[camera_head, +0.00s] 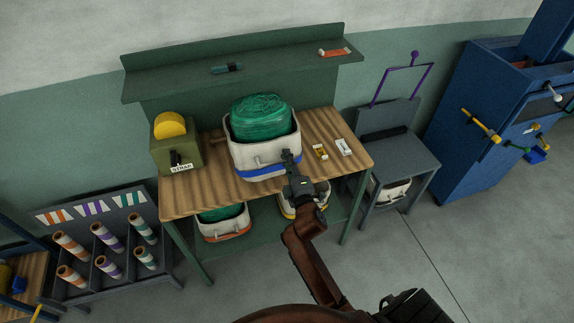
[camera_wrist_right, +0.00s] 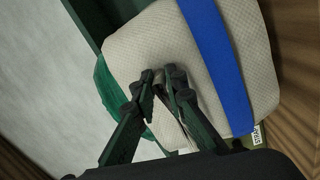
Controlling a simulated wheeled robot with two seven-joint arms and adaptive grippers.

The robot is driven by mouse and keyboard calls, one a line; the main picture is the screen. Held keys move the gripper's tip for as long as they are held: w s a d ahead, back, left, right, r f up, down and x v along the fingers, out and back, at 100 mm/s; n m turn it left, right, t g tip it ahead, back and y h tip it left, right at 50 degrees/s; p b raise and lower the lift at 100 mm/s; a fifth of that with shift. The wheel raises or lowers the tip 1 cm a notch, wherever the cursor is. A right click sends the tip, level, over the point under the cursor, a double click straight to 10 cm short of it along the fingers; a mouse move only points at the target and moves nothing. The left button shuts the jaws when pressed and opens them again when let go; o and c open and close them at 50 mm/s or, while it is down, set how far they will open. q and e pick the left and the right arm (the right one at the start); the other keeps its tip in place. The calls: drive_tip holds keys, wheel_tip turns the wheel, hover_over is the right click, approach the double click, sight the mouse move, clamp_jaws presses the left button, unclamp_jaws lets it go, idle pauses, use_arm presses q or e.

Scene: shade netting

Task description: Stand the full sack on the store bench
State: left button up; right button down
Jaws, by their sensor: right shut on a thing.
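A white sack with a blue band (camera_head: 258,162), filled with green netting (camera_head: 262,115), is upright at the middle of the wooden-topped bench (camera_head: 196,196). I cannot tell whether its base touches the top. My right gripper (camera_head: 290,160) is at the sack's front right side. In the right wrist view its fingers (camera_wrist_right: 162,88) are shut on a pale strap or fold of the sack (camera_wrist_right: 142,45), with the blue band (camera_wrist_right: 220,62) beside them. The sack's far side and underside are hidden. My left gripper is not in view.
A green strap box (camera_head: 178,152) with a yellow roll stands left of the sack. Small items (camera_head: 343,147) lie to its right. More sacks (camera_head: 224,228) are under the bench. A grey stand (camera_head: 402,160) and blue machine (camera_head: 475,110) are at right, a spool rack (camera_head: 105,245) at left.

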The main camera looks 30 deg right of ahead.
drive_tip(key=shift+w+d+f, duration=0.1)
drive_tip(key=shift+w+f, duration=0.05)
drive_tip(key=shift+w, duration=0.15)
wheel_tip(320, 180, down, 3)
drive_tip(key=shift+f+b, duration=0.1)
drive_tip(key=shift+b, duration=0.7)
drive_tip(key=c, duration=2.4)
unclamp_jaws()
drive_tip(key=shift+d+f, duration=0.1)
drive_tip(key=shift+f, duration=0.15)
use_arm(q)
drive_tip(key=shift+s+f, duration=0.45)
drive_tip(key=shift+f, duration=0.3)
use_arm(e)
drive_tip(key=o, duration=0.4)
drive_tip(key=shift+o, duration=0.2)
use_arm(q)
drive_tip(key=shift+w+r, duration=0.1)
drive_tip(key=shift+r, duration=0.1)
use_arm(e)
drive_tip(key=v, duration=0.7)
drive_tip(key=shift+s, duration=0.2)
